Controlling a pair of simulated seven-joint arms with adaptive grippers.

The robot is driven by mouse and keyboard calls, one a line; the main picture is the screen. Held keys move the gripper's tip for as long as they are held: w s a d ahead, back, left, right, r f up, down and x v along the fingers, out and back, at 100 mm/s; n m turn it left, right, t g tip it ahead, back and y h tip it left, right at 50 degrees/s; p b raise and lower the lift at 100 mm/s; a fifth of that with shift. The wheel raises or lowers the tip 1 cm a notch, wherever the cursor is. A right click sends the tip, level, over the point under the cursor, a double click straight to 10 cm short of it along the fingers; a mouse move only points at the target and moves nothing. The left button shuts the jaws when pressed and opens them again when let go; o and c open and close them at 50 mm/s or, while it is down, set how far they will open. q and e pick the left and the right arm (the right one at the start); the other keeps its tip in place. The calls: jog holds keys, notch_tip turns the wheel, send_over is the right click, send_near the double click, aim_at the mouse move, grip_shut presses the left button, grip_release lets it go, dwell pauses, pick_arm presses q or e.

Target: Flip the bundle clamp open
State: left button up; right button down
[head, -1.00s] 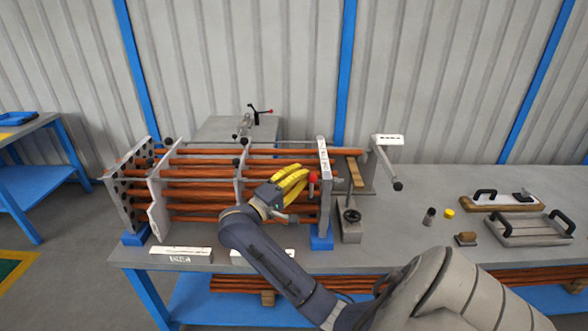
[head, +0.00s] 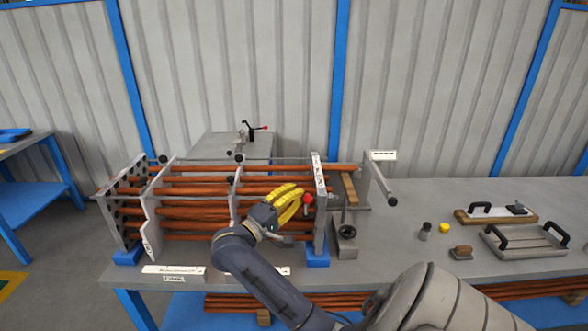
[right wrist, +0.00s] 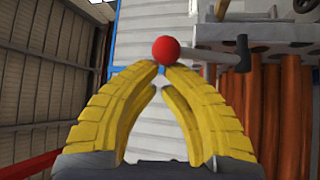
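A red ball knob (head: 308,199) shows at the front of the tube bundle (head: 195,210), close to the right end plate (head: 319,190). It appears to belong to the bundle clamp, whose body is mostly hidden behind my right gripper (head: 301,192). In the right wrist view the yellow fingers (right wrist: 163,66) arch together and their tips nearly meet. The red knob (right wrist: 166,50) is right at the tips, not visibly between them; contact cannot be told. My left gripper is not in view.
Handled plates (head: 525,243) lie at the far right of the bench (head: 410,205).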

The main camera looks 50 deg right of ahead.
dwell(0.5)
jog(key=s+v, duration=0.1)
jog(key=v, duration=0.9)
jog(key=shift+w, duration=0.45)
